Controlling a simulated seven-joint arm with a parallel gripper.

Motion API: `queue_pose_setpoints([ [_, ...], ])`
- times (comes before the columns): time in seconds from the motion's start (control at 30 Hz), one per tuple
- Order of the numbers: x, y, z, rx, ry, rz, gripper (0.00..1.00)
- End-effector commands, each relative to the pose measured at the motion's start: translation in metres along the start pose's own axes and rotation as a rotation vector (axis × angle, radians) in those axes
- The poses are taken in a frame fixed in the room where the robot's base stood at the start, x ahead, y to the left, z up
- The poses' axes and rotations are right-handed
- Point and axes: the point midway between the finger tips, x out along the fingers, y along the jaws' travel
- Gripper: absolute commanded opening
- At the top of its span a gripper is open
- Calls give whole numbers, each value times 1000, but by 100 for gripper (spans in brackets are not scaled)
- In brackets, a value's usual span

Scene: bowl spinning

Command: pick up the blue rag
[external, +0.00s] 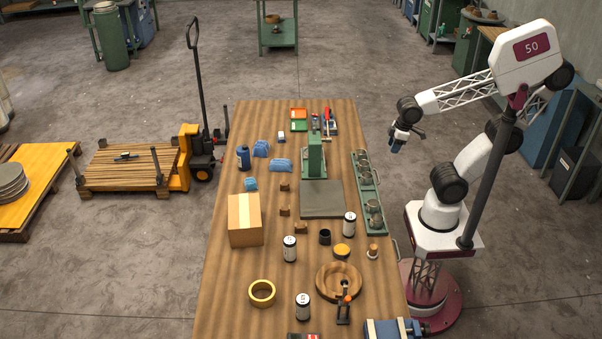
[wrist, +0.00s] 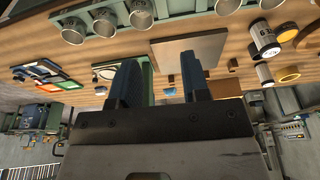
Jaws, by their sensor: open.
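Three crumpled blue rags lie on the wooden table in the external view: one blue rag (external: 261,148) beside the blue bottle, a second blue rag (external: 283,165) to its right and nearer, and a smaller blue rag (external: 250,184) near the cardboard box. My gripper (external: 396,147) is open and empty, raised beyond the table's right edge, well away from the rags. In the wrist view my gripper (wrist: 160,62) shows two blue fingers spread apart with nothing gripped. A small blue patch (wrist: 168,91) shows between them, too small to identify surely.
The table (external: 225,285) carries a green press (external: 315,155) and its grey plate (external: 322,200) right of the rags. A green tray of metal cups (external: 368,187) lines the right edge. A cardboard box (external: 245,220), blue bottle (external: 243,158) and several cans stand around.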

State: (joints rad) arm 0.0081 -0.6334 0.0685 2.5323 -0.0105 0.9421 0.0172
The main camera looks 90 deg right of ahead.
Motion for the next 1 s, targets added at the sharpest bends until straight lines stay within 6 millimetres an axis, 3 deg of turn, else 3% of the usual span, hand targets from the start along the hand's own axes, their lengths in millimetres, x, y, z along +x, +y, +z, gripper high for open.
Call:
queue_pose_setpoints([
  [0.03, 0, 0, 0, 0, 0, 0, 47],
  [0.37, 0, 0, 0, 0, 0, 0, 98],
  [0.73, -4, 0, -1, 0, 1, 0, 98],
  [1.0, -40, 0, -10, 0, 3, 0, 98],
])
